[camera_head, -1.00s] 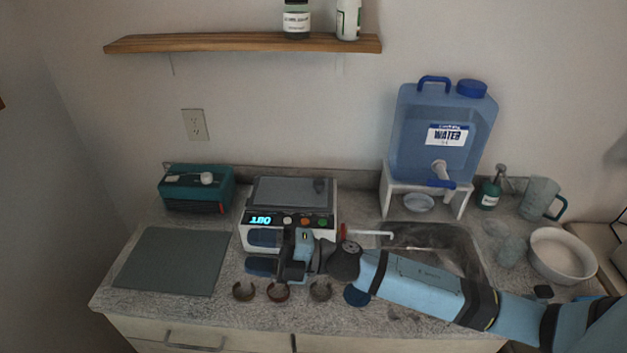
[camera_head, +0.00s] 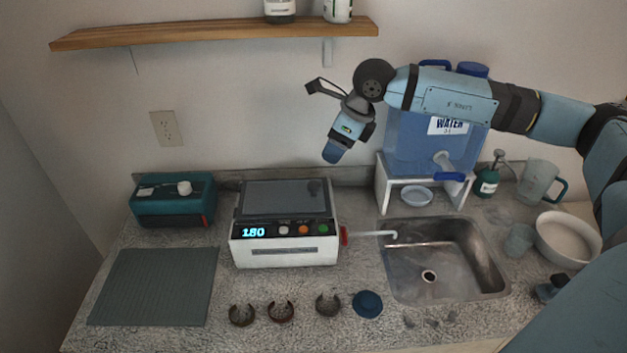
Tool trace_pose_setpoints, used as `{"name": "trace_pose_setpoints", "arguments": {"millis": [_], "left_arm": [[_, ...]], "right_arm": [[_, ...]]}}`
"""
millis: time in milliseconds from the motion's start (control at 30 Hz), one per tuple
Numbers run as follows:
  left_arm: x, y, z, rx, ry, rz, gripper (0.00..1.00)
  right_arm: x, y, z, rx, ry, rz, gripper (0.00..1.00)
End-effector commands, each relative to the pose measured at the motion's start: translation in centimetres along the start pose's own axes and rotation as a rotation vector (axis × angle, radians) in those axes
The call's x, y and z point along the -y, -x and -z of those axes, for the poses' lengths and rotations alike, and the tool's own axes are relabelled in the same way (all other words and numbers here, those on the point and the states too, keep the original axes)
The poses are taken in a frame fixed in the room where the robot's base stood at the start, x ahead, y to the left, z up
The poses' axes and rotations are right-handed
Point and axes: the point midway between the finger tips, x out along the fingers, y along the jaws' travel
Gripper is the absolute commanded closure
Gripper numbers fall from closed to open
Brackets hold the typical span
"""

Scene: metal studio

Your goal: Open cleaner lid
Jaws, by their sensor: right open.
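The cleaner (camera_head: 286,256) is a white box with a lit display reading 180, coloured buttons and a dark grey lid (camera_head: 284,199) on top. It stands on the counter left of the sink, and its lid looks shut. My right gripper (camera_head: 325,150) is raised in the air above and to the right of the cleaner, in front of the wall, apart from the lid. It is open with nothing visible between its fingers; one fingertip pad points down. My left gripper is not in view.
A blue water jug (camera_head: 435,150) on a white stand is partly behind my right arm. A steel sink (camera_head: 440,265), a white bowl (camera_head: 568,240) and a pitcher (camera_head: 538,182) are at right. A teal box (camera_head: 172,205) and grey mat (camera_head: 155,287) are at left. Several small rings lie in front.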

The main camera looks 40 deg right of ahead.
Motion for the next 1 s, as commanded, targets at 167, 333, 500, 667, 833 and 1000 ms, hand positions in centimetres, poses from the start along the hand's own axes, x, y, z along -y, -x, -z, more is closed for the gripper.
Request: {"name": "trace_pose_setpoints", "arguments": {"millis": [167,333,500,667,833,1000], "left_arm": [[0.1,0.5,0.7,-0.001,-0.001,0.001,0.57],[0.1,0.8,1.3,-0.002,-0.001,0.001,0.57],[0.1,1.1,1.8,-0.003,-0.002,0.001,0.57],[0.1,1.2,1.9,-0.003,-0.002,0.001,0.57],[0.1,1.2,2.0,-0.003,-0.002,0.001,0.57],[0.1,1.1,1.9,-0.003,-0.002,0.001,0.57]], "right_arm": [[-0.2,-3.5,-0.1,-0.002,0.0,-0.005,0.41],[-0.2,-7.1,-0.1,0.0,0.001,-0.005,0.41],[-0.2,-10.1,-0.1,0.0,0.001,-0.005,0.41],[-0.2,-11.7,-0.1,0.001,0.0,-0.004,0.41],[-0.2,-12.3,-0.1,0.003,0.001,-0.004,0.41],[-0.2,-12.3,-0.1,0.003,0.001,-0.004,0.41]]}}
